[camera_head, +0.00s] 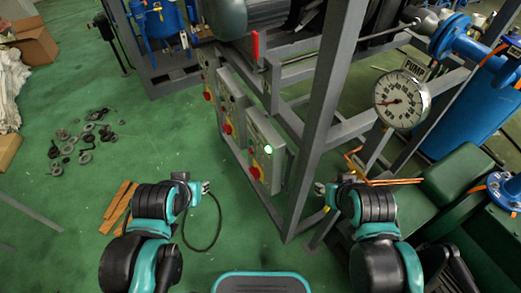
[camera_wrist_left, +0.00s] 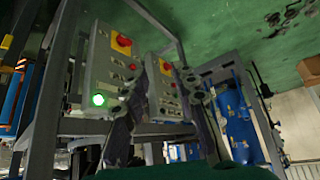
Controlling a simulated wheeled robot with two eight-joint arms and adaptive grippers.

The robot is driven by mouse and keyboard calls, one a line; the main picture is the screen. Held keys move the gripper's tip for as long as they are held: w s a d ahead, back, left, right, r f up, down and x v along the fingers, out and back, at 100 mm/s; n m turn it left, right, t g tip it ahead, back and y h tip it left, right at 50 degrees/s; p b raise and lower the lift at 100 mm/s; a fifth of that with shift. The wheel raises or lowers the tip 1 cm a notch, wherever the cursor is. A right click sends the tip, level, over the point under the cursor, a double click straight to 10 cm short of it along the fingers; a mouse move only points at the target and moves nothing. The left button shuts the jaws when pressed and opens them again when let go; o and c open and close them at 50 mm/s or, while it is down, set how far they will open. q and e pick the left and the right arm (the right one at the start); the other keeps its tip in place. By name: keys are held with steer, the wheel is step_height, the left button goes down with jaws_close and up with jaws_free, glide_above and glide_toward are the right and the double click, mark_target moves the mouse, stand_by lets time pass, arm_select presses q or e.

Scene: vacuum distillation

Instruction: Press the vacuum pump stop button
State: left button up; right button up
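Grey control boxes are mounted in a row on the metal frame. The nearest control box (camera_head: 262,150) has a lit green button (camera_head: 267,149) and a red mushroom button on a yellow plate (camera_head: 255,172). In the left wrist view the same box shows the lit green button (camera_wrist_left: 98,99), a small red button (camera_wrist_left: 132,67) and the red mushroom button (camera_wrist_left: 123,41). I cannot tell which is the vacuum pump stop button. My left gripper (camera_head: 204,188) is left of the box, apart from it; its fingers (camera_wrist_left: 163,115) are spread and empty. My right gripper (camera_head: 322,190) is right of the frame post, too small to read.
Two more control boxes (camera_head: 231,102) stand farther along the frame. A dial gauge (camera_head: 402,99) and a blue vessel (camera_head: 470,100) are at right. Wooden strips (camera_head: 118,208) and loose metal parts (camera_head: 84,140) lie on the green floor at left. Floor left of the boxes is mostly clear.

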arm_select(q)
jaws_close()
stand_by(1.0)
